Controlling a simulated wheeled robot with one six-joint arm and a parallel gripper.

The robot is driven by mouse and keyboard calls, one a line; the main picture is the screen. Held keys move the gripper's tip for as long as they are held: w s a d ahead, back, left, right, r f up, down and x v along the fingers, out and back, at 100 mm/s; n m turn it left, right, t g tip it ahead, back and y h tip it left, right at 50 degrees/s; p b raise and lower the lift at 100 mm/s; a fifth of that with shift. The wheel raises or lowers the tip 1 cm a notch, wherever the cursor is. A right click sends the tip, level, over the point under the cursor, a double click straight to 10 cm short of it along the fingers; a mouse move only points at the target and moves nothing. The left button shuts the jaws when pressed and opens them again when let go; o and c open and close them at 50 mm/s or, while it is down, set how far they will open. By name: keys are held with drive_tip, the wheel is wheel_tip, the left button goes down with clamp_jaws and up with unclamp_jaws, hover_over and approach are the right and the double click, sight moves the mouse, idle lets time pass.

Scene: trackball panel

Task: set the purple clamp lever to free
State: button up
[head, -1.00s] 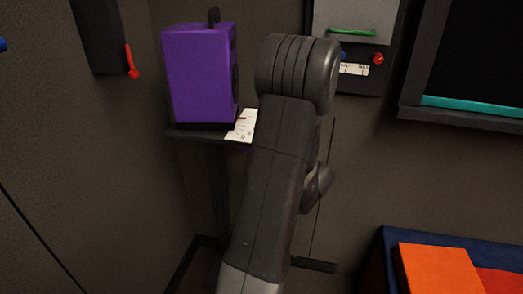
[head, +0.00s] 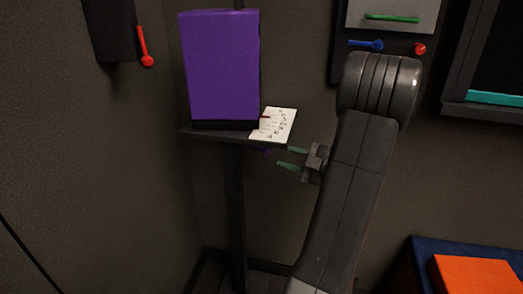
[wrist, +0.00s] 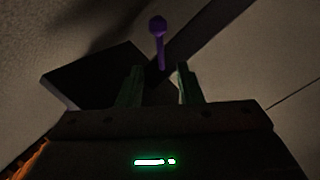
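The purple clamp lever (wrist: 159,42) shows in the wrist view as a thin stem with a round knob, just beyond my fingertips and centred between them. In the head view only a small purple bit (head: 266,151) shows below the shelf (head: 215,135), just left of my fingertips. My gripper (head: 279,157) is below the shelf's right side, with its green fingers pointing left. It is open in the wrist view (wrist: 160,72), with a clear gap between the fingers. I cannot tell whether the lever's lower end reaches into this gap.
A purple box (head: 221,65) and a white printed card (head: 273,124) rest on the shelf above my gripper. A red lever (head: 145,47) is on the left wall. A panel with a blue lever (head: 366,44) and a red knob (head: 419,48) is behind my arm.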

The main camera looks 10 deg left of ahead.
sight(260, 149)
drive_tip(key=b+x, duration=0.1)
drive_tip(key=x, duration=0.9)
drive_tip(key=shift+a+f, duration=0.1)
drive_tip(key=shift+a, duration=0.05)
clamp_jaws()
